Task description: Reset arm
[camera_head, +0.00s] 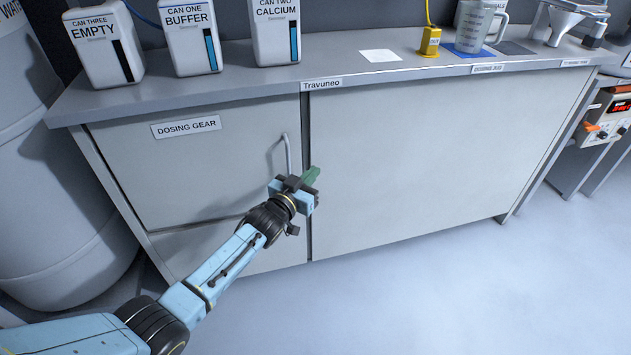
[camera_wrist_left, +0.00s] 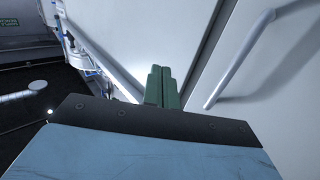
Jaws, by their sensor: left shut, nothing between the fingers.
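My left arm reaches in from the lower left in the head view. Its gripper (camera_head: 311,175) is in front of the cabinet, just right of the vertical handle (camera_head: 287,153) of the door labelled DOSING GEAR. In the left wrist view the green fingers (camera_wrist_left: 161,86) are together with nothing between them. The handle (camera_wrist_left: 238,62) also shows there, to the right of the fingers and apart from them. The DOSING GEAR door (camera_head: 190,170) looks closed in the head view. My right gripper is not in either view.
On the counter (camera_head: 350,75) stand white cans labelled EMPTY (camera_head: 104,50), BUFFER (camera_head: 190,42) and CALCIUM (camera_head: 275,35), a yellow block (camera_head: 429,42) and a clear jug (camera_head: 471,28). A large white tank (camera_head: 55,200) is at the left. The floor (camera_head: 450,290) at the lower right is clear.

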